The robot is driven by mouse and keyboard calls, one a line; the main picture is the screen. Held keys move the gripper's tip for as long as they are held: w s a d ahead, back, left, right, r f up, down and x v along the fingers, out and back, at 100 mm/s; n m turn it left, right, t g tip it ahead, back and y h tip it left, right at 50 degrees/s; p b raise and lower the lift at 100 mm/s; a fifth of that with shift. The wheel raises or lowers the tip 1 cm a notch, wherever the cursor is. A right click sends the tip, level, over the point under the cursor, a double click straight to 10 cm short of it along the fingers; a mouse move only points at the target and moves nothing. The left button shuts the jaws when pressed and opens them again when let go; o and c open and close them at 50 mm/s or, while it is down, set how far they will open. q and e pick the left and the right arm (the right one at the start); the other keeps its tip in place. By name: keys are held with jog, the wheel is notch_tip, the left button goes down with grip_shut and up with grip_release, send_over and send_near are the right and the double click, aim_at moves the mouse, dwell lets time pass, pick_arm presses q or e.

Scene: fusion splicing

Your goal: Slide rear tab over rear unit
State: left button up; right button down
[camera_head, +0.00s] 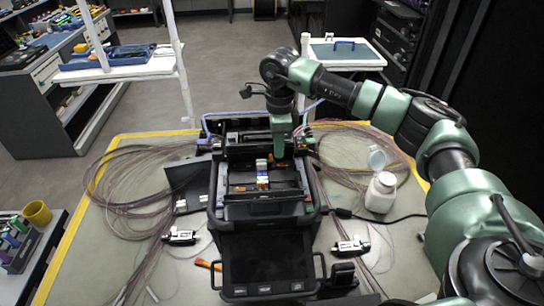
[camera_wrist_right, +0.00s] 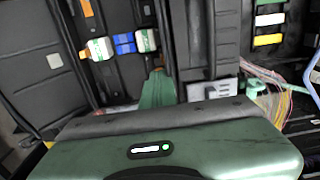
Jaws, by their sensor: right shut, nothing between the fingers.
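The black fusion splicer (camera_head: 228,209) stands on the mat, its work area facing up. My right gripper (camera_head: 279,153) reaches down at the splicer's rear, right of its middle. It is shut and empty. I cannot tell which small part is the rear tab or the rear unit, or whether the fingers touch one. My left gripper is not in view.
A white bottle (camera_head: 381,193) with an open lid stands right of the splicer. Coiled fibres (camera_head: 125,190) lie on both sides. Small connectors (camera_head: 181,237) lie at the front left, with another at the front right (camera_head: 351,246). The splicer's screen (camera_head: 265,258) faces forward.

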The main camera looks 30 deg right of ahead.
aim_at(265, 143)
jog(key=shift+a+f, duration=0.4)
jog(key=shift+a, duration=0.15)
jog(key=shift+w+a, duration=0.15)
jog(key=shift+a, duration=0.15)
jog(key=shift+w+a, duration=0.35)
jog(key=shift+a, duration=0.45)
jog(key=shift+r, duration=0.1)
jog(key=shift+w+d+r+p, duration=0.1)
jog(key=shift+w+r+p, duration=0.15)
jog(key=shift+r+p, duration=0.2)
jog(key=shift+w+r+p, duration=0.25)
jog(key=shift+r+p, duration=0.1)
jog(key=shift+r, duration=0.15)
jog(key=r, duration=0.1)
jog(key=r+p, duration=0.1)
jog(key=r, duration=0.1)
jog(key=r+p, duration=0.1)
jog(key=shift+s+d+r, duration=0.15)
jog(key=shift+s+d, duration=0.1)
jog(key=shift+d, duration=0.05)
